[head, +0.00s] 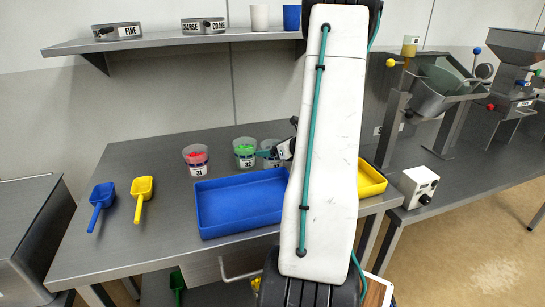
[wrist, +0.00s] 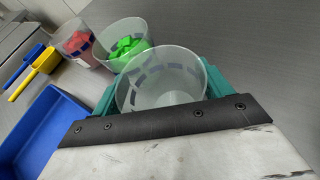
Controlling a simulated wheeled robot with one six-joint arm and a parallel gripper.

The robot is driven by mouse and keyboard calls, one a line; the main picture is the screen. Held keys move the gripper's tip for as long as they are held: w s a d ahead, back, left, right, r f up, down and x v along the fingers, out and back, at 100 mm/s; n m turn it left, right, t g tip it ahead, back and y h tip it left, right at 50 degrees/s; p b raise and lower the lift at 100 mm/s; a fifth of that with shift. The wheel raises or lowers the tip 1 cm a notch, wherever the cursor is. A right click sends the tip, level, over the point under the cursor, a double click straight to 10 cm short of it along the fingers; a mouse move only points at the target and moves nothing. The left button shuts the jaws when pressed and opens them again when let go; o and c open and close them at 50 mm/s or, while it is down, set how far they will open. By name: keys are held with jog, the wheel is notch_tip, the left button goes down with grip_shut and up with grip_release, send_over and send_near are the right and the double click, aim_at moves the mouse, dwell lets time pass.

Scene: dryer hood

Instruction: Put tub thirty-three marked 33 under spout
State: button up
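A clear, empty-looking tub (wrist: 160,85) stands between the teal fingers of my gripper (wrist: 160,88), which meet its wall on both sides with no visible gap. In the head view this tub (head: 273,146) is at the right end of a row on the table, partly hidden by my arm; its label is too covered to read surely. My gripper (head: 272,153) is also partly hidden there. A tub marked 32 with green contents (head: 244,152) and one marked 31 with red contents (head: 196,159) stand to its left. I cannot make out a spout clearly.
A blue tray (head: 240,204) lies in front of the tubs. Blue (head: 102,194) and yellow (head: 142,186) scoops lie left. A yellow tray (head: 371,180) shows right of my arm. A tilted grey machine (head: 440,88), a control box (head: 418,186) and a hopper (head: 515,62) stand on the right bench.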

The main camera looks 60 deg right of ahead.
jog(key=c, duration=0.4)
notch_tip(320, 180, up, 9)
jog(key=shift+r, duration=0.5)
